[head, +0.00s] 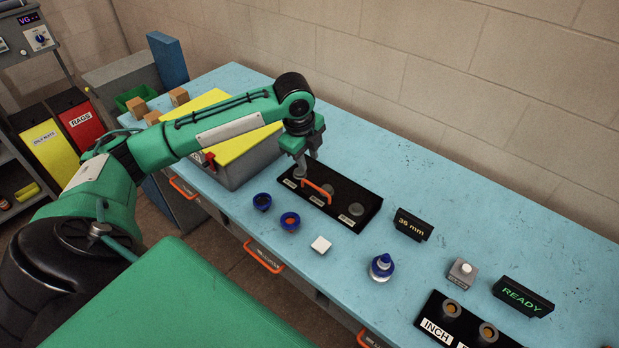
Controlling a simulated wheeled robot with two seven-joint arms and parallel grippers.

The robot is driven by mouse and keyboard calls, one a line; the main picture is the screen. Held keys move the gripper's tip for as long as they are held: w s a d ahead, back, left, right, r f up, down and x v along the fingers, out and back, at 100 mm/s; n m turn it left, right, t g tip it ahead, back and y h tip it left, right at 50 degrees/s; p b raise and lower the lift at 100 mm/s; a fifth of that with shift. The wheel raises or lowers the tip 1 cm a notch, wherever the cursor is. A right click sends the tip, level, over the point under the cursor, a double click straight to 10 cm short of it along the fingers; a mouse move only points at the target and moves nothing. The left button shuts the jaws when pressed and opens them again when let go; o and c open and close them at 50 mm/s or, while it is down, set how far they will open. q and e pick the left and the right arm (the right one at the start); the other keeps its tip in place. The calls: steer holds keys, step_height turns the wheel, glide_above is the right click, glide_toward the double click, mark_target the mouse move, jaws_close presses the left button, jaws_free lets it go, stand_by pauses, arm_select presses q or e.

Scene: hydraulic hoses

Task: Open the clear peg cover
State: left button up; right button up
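A black peg rack (368,204) with white labels and several round grey pegs lies on the blue bench. An orange handle (318,188) arches over its left part. The clear cover's panel is too faint to make out, so I cannot tell its exact position. My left gripper (306,168) points down over the rack's left end, just behind and left of the orange handle. Its two fingers look apart, with nothing seen between them. I cannot tell whether a fingertip touches the rack or handle. My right gripper is not in view.
A "36 mm" display (413,225) stands right of the rack.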

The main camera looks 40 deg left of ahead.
arm_select(q)
steer(key=a+r, duration=0.2)
steer(key=p, duration=0.4)
glide_above(310, 193)
steer(key=s+x, duration=0.1)
steer(key=x, duration=0.7)
steer(key=s+x, duration=0.1)
steer(key=x, duration=0.4)
steer(key=shift+s+a+f, duration=0.2)
steer(key=shift+s+f, duration=0.15)
steer(key=shift+s, duration=0.05)
steer(key=shift+f, duration=0.15)
steer(key=shift+c, duration=0.4)
jaws_close()
